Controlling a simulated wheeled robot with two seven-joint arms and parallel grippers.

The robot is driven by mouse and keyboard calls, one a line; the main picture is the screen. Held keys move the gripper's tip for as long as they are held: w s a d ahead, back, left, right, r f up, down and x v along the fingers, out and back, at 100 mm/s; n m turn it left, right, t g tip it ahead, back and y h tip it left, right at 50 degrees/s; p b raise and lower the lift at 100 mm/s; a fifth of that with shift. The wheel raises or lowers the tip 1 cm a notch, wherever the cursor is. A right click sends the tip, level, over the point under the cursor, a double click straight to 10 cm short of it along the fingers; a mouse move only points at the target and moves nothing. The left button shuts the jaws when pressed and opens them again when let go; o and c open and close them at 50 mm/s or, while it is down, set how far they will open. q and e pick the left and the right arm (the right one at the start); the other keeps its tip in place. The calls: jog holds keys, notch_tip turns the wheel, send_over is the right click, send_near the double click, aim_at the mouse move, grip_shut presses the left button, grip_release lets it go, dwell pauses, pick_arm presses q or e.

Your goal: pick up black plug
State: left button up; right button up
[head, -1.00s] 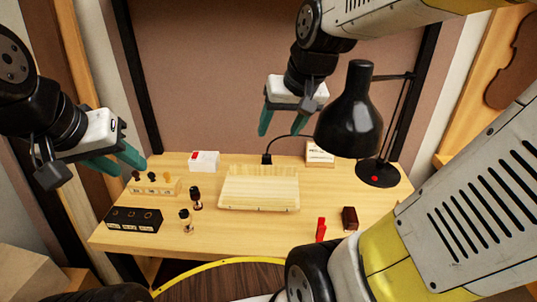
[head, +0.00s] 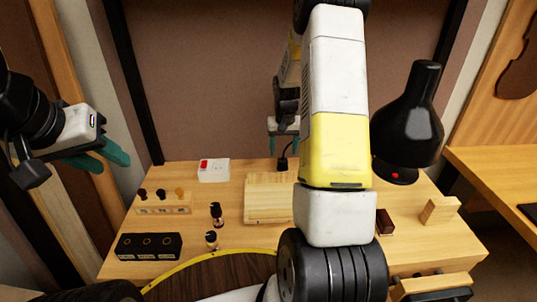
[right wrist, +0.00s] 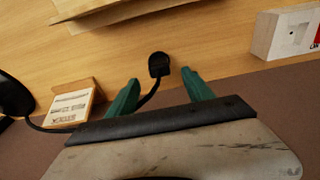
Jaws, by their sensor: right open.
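The black plug (head: 283,163) stands at the back of the bench, behind the pale wooden board, with its cable running off to the lamp side. In the right wrist view the plug (right wrist: 158,65) lies just beyond and between the fingertips of my open right gripper (right wrist: 160,82); no contact shows. In the head view the right gripper (head: 284,132) is above the plug, partly hidden behind my right arm. My left gripper (head: 118,158) hangs empty at the left, with its teal fingers apart.
A pale board (head: 268,203) lies in front of the plug. A white box (head: 213,171) is left of it, and the black lamp (head: 408,115) stands right. Wooden and black peg holders (head: 163,208) (head: 148,248) sit at left. My right arm covers the middle.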

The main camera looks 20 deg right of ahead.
aim_at(283, 159)
jog(key=f, duration=0.6)
jog(key=shift+w+d+f, duration=0.2)
jog(key=shift+w, duration=0.2)
jog(key=shift+c, duration=0.2)
grip_shut()
